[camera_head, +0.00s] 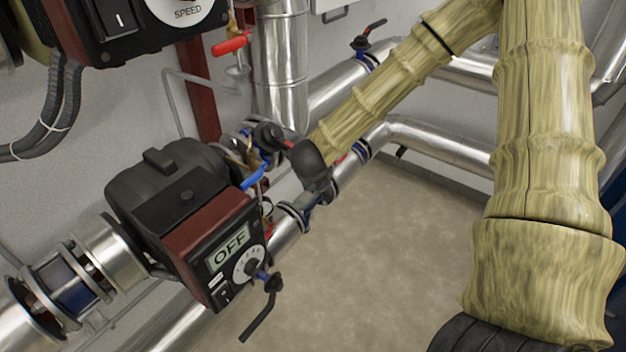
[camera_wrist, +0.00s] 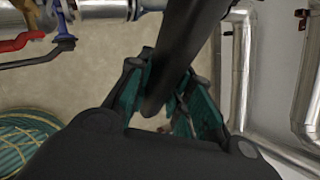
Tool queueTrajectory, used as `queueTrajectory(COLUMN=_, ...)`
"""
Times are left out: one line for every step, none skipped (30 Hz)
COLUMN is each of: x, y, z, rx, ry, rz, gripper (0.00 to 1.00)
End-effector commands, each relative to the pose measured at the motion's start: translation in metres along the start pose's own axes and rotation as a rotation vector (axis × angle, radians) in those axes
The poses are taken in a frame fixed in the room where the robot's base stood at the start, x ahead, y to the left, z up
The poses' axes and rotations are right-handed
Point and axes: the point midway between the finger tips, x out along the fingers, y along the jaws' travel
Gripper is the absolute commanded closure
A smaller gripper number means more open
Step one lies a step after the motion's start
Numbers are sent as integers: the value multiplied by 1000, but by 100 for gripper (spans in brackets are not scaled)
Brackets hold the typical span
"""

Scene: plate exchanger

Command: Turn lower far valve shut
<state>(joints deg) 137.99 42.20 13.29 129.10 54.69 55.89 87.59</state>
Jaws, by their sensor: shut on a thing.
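My gripper (camera_head: 318,190) reaches down from the upper right to the lower silver pipe, behind the pump marked OFF. In the wrist view, its teal-padded fingers (camera_wrist: 165,108) are closed around a dark bar-shaped valve handle (camera_wrist: 188,45). The handle runs from the top edge down between the pads; its lower end lies between the fingers. The valve's body is hidden by my gripper in the head view, so I cannot tell how far it is turned.
The pump (camera_head: 175,200) stands left of my gripper. A black-handled valve (camera_head: 262,310) is in front. A red-handled valve (camera_head: 232,43) and another black-handled valve (camera_head: 370,38) are higher up. Silver pipes (camera_head: 440,145) run along the wall.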

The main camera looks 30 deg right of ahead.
Motion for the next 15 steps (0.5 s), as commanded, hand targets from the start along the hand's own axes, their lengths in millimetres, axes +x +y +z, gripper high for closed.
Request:
queueTrajectory(x=0, y=2, z=-3, rx=3, ry=6, rz=6, gripper=100)
queueTrajectory(x=0, y=2, z=-3, rx=3, ry=6, rz=6, gripper=100)
queueTrajectory(x=0, y=3, z=-3, rx=3, ry=6, rz=7, gripper=100)
queueTrajectory(x=0, y=3, z=-3, rx=3, ry=6, rz=7, gripper=100)
queueTrajectory(x=0, y=3, z=-3, rx=2, ry=6, rz=7, gripper=100)
queueTrajectory(x=0, y=3, z=-3, rx=2, ry=6, rz=7, gripper=100)
queueTrajectory(x=0, y=4, z=-3, rx=2, ry=6, rz=8, gripper=100)
queueTrajectory(x=0, y=4, z=-3, rx=2, ry=5, rz=8, gripper=100)
queueTrajectory(x=0, y=4, z=-3, rx=2, ry=5, rz=8, gripper=77)
queueTrajectory(x=0, y=4, z=-3, rx=2, ry=5, rz=8, gripper=72)
queueTrajectory(x=0, y=4, z=-3, rx=1, ry=5, rz=8, gripper=66)
queueTrajectory(x=0, y=4, z=-2, rx=1, ry=5, rz=8, gripper=59)
queueTrajectory(x=0, y=3, z=-2, rx=1, ry=4, rz=7, gripper=57)
queueTrajectory(x=0, y=3, z=-2, rx=1, ry=4, rz=7, gripper=57)
queueTrajectory(x=0, y=3, z=-2, rx=1, ry=3, rz=6, gripper=57)
